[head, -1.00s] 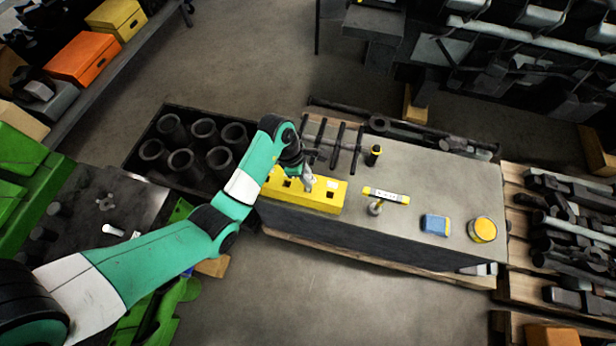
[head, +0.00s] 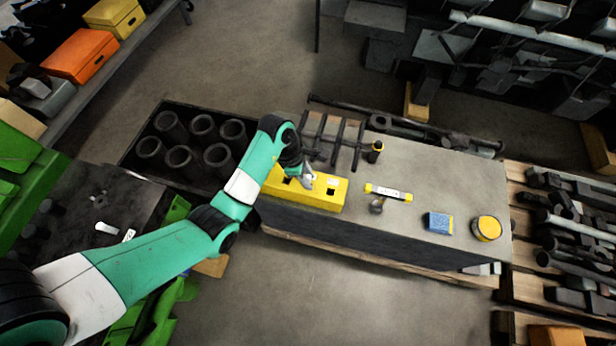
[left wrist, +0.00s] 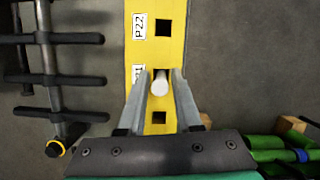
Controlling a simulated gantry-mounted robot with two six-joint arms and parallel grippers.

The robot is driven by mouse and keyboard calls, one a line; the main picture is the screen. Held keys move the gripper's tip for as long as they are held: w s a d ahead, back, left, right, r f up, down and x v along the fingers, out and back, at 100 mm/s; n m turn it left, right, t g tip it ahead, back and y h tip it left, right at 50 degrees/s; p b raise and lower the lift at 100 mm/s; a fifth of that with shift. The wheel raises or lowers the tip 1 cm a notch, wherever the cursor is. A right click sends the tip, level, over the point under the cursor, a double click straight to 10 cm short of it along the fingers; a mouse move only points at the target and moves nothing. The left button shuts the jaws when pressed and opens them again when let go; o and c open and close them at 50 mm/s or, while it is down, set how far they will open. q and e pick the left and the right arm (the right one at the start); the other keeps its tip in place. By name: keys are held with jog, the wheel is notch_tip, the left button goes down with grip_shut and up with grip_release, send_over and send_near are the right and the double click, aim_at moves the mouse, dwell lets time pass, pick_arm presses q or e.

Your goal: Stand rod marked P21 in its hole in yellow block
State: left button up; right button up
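The yellow block (head: 322,195) lies along the left front edge of the grey workbench, with square holes in its top. In the left wrist view the block (left wrist: 142,50) carries a P22 label (left wrist: 139,27) beside one hole (left wrist: 164,27), and a partly covered label ending in 21 (left wrist: 138,74). A pale rod (left wrist: 160,88) shows end-on at the hole beside that label, with dark hole edge visible behind it. My left gripper (left wrist: 161,82) is over the block, its fingers on either side of the rod with slim gaps. The head view shows this gripper (head: 307,180) too. My right gripper is out of view.
A dark rack of bars (head: 335,140) stands behind the block. A yellow-ended tool (head: 388,193), a blue box (head: 438,222) and a yellow tin (head: 487,229) are to the right. A crate of dark cylinders (head: 150,147) is left.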

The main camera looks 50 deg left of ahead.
pick_arm(q)
jog(key=shift+o, duration=1.2)
jog(key=p+v, duration=0.7)
jog(key=v, duration=0.4)
jog(key=shift+r, duration=0.35)
jog(key=shift+s+f, duration=0.1)
